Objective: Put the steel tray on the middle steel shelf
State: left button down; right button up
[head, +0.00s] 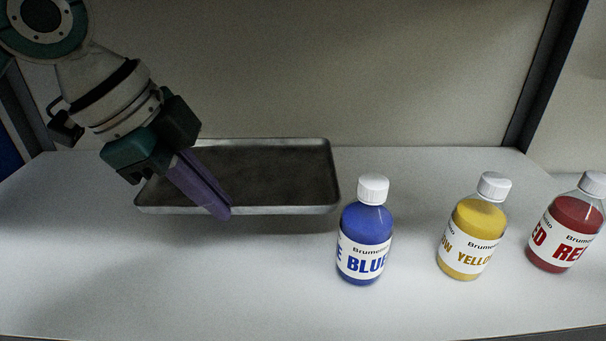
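The steel tray (290,209) is a shallow, dark grey rectangular pan in the left middle of the head view, above the pale worktop. A shadow shows under its front edge; I cannot tell for sure whether it is clear of the surface. My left gripper (224,210) reaches down from the upper left. Its purple fingers are close together at the tray's front wall, left of its middle, and look shut on the rim. They hide part of the tray's left side. My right gripper is out of view. No middle steel shelf can be made out.
A blue bottle (366,232) stands just right of the tray's front corner. A yellow bottle (472,228) and a red bottle (566,224) stand farther right. The worktop (200,290) is clear in front of the tray. A dark upright post (537,80) rises at the right back.

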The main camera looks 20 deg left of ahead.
aim_at(237, 251)
pick_arm(q)
jog(key=shift+a+f+b, duration=0.1)
jog(key=shift+f+b, duration=0.3)
jog(key=shift+f, duration=2.6)
jog(key=c, duration=1.5)
grip_release()
jog(key=shift+f, duration=0.2)
jog(key=shift+o, duration=0.8)
